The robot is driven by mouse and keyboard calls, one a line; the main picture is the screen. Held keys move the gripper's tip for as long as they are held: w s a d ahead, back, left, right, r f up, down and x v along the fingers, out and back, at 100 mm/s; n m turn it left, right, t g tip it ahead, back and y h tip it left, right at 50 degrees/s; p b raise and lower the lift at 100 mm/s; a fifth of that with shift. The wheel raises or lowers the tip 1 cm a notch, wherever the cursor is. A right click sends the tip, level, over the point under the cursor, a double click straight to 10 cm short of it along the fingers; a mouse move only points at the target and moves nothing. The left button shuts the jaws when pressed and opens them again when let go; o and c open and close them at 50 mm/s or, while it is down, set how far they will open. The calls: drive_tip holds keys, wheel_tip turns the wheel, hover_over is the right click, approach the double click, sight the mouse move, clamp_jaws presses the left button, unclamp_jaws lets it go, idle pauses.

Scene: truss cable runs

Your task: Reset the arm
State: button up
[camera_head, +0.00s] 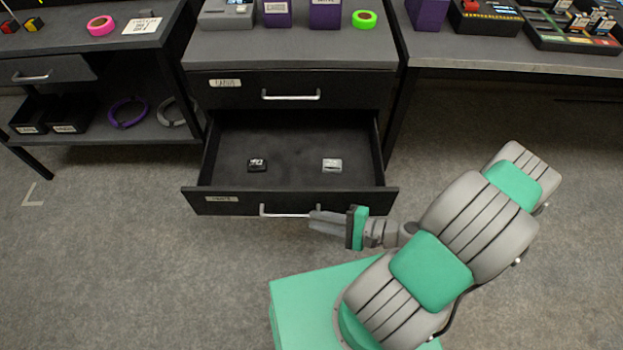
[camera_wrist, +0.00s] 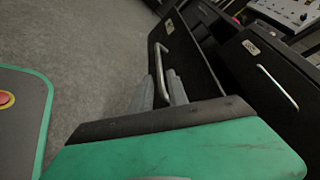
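My gripper (camera_head: 314,220) is at the right end of the handle (camera_head: 278,211) of the pulled-out lower drawer (camera_head: 222,203). In the wrist view, my two fingers (camera_wrist: 162,88) stand a little apart, with the lower end of the drawer handle (camera_wrist: 165,52) between or just beyond them. The gap looks wider than the bar; contact cannot be made out. My arm reaches in from the right, above my green base.
The open drawer holds a black item (camera_head: 257,165) and a grey item (camera_head: 332,165). The upper drawer (camera_head: 240,93) is shut. Desks stand left (camera_head: 80,40) and right (camera_head: 500,55), with goods on top. The floor (camera_head: 110,270) is clear at left.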

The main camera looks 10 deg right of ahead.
wheel_tip(320, 180, up, 42)
drive_tip(key=d+n+g+h+p, duration=0.2)
drive_tip(key=n+g+h+p, duration=0.3)
drive_tip(key=n+h+p, duration=0.8)
drive_tip(key=p, duration=0.4)
drive_tip(key=shift+d, duration=0.3)
